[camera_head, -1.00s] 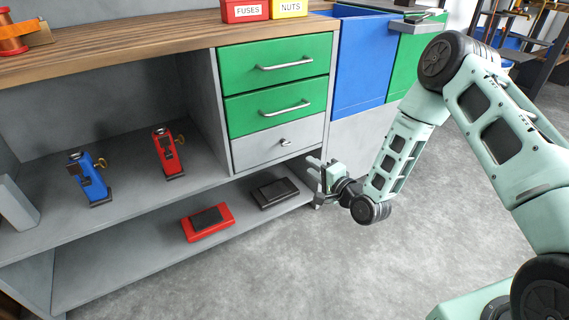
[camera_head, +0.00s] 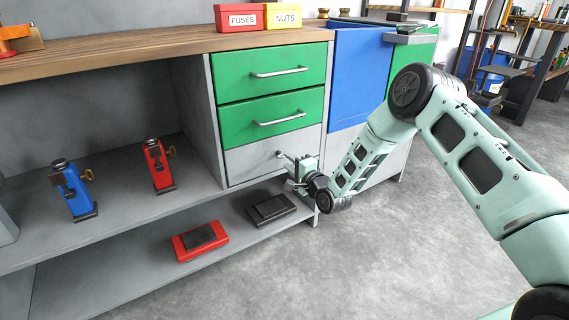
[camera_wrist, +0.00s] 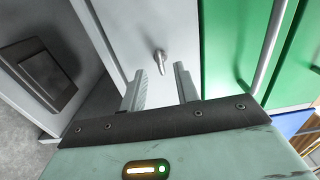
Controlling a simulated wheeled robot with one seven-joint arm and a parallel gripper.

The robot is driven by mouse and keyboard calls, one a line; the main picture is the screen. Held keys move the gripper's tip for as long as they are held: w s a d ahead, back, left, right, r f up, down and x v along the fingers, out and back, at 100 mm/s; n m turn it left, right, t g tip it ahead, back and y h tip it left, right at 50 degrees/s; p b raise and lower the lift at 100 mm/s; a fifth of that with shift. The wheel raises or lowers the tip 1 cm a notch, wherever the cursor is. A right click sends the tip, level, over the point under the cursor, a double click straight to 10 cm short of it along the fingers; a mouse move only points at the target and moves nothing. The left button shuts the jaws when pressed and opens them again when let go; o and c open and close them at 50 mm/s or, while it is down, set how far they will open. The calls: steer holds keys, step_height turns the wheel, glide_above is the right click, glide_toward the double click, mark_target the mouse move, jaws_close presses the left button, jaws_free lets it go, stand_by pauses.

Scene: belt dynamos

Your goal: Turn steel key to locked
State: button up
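The steel key (camera_wrist: 160,60) sticks out of the front of the grey drawer (camera_head: 248,158), below two green drawers. In the wrist view it stands between and beyond my fingertips, apart from them, with its bow slanting slightly. My gripper (camera_wrist: 160,82) is open and empty, its two grey fingers pointing at the drawer front. In the head view my gripper (camera_head: 288,166) is close in front of the grey drawer's right part and largely covers the key.
Green drawers with bar handles (camera_head: 280,72) sit just above. A black box-like item (camera_head: 270,209) and a red one (camera_head: 200,240) lie on the lower shelf. Blue (camera_head: 75,190) and red (camera_head: 158,165) devices stand on the shelf at left.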

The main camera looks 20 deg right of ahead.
mark_target(281, 155)
steer(key=shift+b+x, duration=0.4)
steer(key=shift+x, duration=1.4)
jaws_close()
steer(key=shift+n, duration=0.3)
steer(key=shift+n+p, duration=1.4)
steer(key=shift+n, duration=7.3)
